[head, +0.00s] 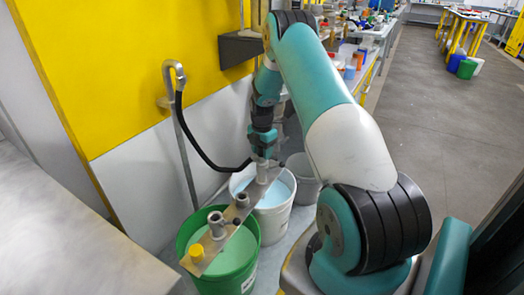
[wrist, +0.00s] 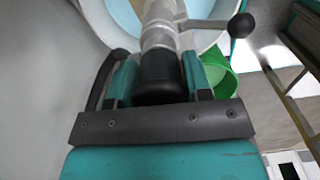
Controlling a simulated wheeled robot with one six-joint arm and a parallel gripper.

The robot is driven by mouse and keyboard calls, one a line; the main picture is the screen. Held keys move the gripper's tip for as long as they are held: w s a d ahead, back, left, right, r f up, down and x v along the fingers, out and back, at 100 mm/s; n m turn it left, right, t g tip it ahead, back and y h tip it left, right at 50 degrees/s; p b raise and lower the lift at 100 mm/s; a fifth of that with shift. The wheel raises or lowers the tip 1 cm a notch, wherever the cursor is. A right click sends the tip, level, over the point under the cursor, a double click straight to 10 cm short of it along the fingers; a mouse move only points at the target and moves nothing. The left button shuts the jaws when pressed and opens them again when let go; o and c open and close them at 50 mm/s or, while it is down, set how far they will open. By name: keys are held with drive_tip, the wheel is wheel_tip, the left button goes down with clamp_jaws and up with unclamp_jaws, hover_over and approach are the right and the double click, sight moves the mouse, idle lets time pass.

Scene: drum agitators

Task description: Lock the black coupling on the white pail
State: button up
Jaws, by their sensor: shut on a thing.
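The white pail (head: 274,222) holds pale blue liquid and stands behind the green pail. Its rim also shows at the top of the wrist view (wrist: 95,18). My gripper (head: 262,152) is above this pail, pointing down. In the wrist view its teal jaws are shut on the black coupling (wrist: 160,72), which sits in line with a silver metal fitting (wrist: 158,28). A lever with a black ball knob (wrist: 241,25) sticks out to the right of the fitting. In the head view the coupling is mostly hidden by my gripper.
The green pail (head: 238,277) stands nearer, under a metal bar (head: 205,262) with fittings and a yellow cap (head: 196,252). A black hose (head: 200,150) runs from a wall pipe (head: 181,125) toward my gripper. A grey pail (head: 303,180) stands behind.

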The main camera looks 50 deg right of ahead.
drive_tip(key=shift+f, duration=0.35)
idle(0.3)
drive_tip(key=o, duration=1.2)
drive_tip(key=shift+c, duration=0.4)
wheel_tip(320, 180, up, 10)
drive_tip(key=p, duration=0.7)
drive_tip(key=shift+r, duration=0.1)
